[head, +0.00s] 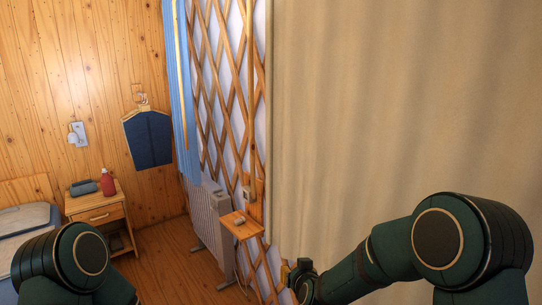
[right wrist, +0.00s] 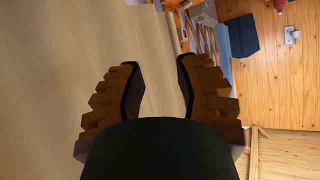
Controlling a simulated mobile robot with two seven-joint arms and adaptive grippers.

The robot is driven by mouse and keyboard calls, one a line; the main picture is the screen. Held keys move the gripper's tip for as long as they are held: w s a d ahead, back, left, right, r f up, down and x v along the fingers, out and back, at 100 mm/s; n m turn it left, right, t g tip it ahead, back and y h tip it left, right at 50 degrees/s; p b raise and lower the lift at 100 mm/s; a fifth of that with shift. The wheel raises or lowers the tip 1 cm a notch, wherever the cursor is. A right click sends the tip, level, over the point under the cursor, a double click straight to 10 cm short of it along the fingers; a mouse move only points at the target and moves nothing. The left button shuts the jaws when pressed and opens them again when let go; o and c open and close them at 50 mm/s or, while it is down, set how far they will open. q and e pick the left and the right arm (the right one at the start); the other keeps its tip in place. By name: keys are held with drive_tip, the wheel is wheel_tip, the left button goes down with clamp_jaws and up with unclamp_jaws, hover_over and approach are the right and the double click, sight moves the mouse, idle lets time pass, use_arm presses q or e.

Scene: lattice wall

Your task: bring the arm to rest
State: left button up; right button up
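My right arm comes in from the lower right of the head view and reaches along the beige curtain. Its wrist end shows at the bottom middle, with part of the right gripper (head: 290,276). In the right wrist view the right gripper (right wrist: 158,72) has its two dark-padded, orange-brown fingers apart, with nothing between them. Of my left arm only the rounded green links show at the lower left of the head view; the left gripper is out of the picture.
The beige curtain (head: 400,110) fills the right side, close to my right arm. A small wooden shelf (head: 241,226) on the lattice wall (head: 218,90) and a white radiator (head: 207,217) stand beyond. A nightstand (head: 97,213) and bed (head: 22,222) are at left. Floor (head: 165,260) is clear between.

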drive_tip(key=s+d+f+m+g+y, duration=0.1)
drive_tip(key=s+f+g, duration=0.4)
drive_tip(key=s+f, duration=0.5)
drive_tip(key=s+d+f+m+g+y, duration=0.1)
drive_tip(key=s+f+g, duration=0.3)
drive_tip(key=s+f, duration=0.6)
drive_tip(key=s+d+b, duration=0.1)
drive_tip(key=s, duration=0.7)
drive_tip(key=shift+s+d+f+m+g, duration=0.3)
drive_tip(key=shift+s+d+f+g, duration=0.05)
drive_tip(key=shift+s+d+g, duration=0.05)
